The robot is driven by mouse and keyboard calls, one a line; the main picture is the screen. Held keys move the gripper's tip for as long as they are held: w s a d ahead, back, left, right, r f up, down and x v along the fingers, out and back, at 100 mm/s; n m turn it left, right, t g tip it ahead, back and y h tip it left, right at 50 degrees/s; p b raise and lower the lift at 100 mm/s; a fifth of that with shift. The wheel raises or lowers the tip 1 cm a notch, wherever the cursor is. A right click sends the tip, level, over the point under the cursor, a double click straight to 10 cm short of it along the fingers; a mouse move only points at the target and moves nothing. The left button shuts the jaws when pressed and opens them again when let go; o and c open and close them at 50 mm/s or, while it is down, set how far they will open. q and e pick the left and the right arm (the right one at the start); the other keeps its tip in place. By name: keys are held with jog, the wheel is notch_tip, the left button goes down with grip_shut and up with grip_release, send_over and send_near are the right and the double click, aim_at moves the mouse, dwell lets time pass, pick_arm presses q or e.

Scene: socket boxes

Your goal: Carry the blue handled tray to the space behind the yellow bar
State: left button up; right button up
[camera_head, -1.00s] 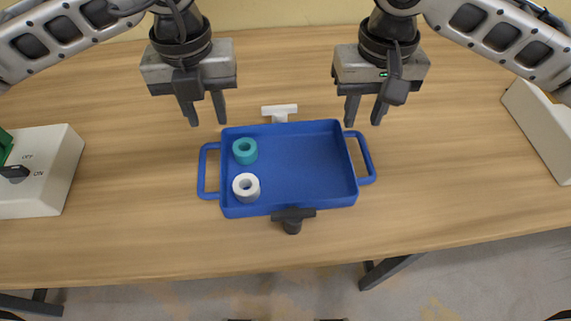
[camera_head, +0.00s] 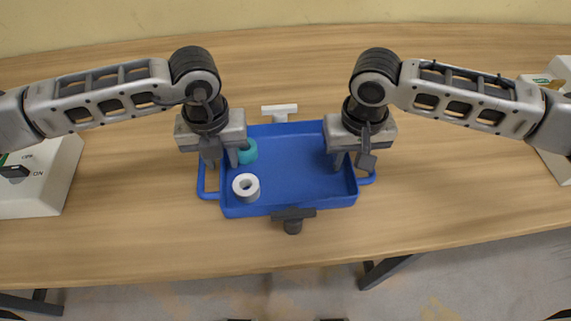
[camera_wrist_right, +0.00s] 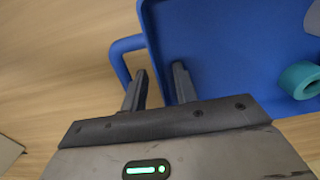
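The blue handled tray (camera_head: 290,205) lies on the table with a loop handle at each side. It holds a teal ring (camera_head: 249,151) and a white ring (camera_head: 246,187) at its left side. My left gripper (camera_head: 221,162) is open at the tray's left side, one finger toward the handle and one toward the inside. My right gripper (camera_head: 352,163) is open at the right side. In the right wrist view its fingers (camera_wrist_right: 161,78) are apart, one near the handle (camera_wrist_right: 118,58) and one over the tray's inside. I see no yellow bar.
A white T-shaped piece (camera_head: 280,111) stands just behind the tray and a black one (camera_head: 293,219) at its front edge. White boxes stand at the left (camera_head: 45,185) and right (camera_head: 557,160).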

pick_arm(q)
grip_shut()
pick_arm(e)
grip_shut()
pick_arm(q)
jog(key=shift+r, duration=0.2)
pick_arm(e)
jog(key=shift+r, duration=0.2)
